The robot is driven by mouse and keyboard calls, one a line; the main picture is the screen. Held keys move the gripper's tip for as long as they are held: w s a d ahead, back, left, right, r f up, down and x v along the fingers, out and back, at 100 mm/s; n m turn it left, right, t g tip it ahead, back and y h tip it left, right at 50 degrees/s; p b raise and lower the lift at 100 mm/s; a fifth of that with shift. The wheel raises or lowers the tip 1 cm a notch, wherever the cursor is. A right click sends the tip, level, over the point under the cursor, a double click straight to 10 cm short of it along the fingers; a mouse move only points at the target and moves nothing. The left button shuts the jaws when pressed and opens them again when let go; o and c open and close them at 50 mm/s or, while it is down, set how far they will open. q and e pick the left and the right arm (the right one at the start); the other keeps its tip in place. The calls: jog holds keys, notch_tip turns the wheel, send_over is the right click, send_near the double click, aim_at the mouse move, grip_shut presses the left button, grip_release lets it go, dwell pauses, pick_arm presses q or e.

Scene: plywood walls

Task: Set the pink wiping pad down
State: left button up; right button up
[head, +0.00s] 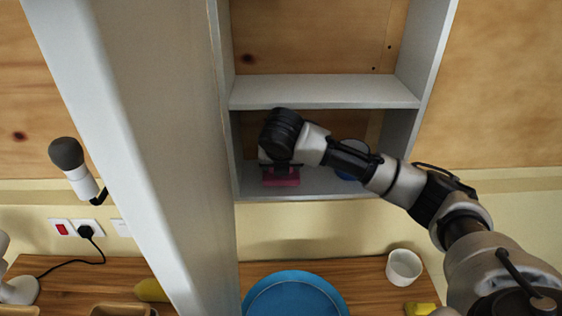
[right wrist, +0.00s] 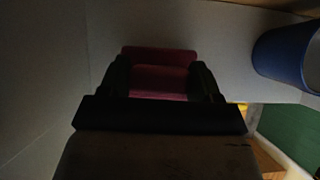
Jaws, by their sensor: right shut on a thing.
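The pink wiping pad (head: 281,178) is at the left end of the lower compartment of the grey wall shelf (head: 320,184). It also shows in the right wrist view (right wrist: 160,76), between the two dark fingers. My right gripper (head: 277,168) reaches into that compartment and is shut on the pad; in the right wrist view the fingers (right wrist: 160,80) flank it. The pad is at or just above the shelf board; I cannot tell whether it touches. My left gripper is not in view.
A blue cylindrical thing (right wrist: 285,55) stands right of the pad on the shelf, partly behind my arm in the head view. The shelf's side wall is close on the left. Below are a blue round dish (head: 295,296) and a white cup (head: 404,267) on a wooden counter (head: 370,275).

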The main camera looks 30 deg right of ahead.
jog(key=shift+f, duration=0.75)
jog(key=shift+s, duration=0.1)
jog(key=shift+f, duration=0.15)
jog(key=o, duration=0.9)
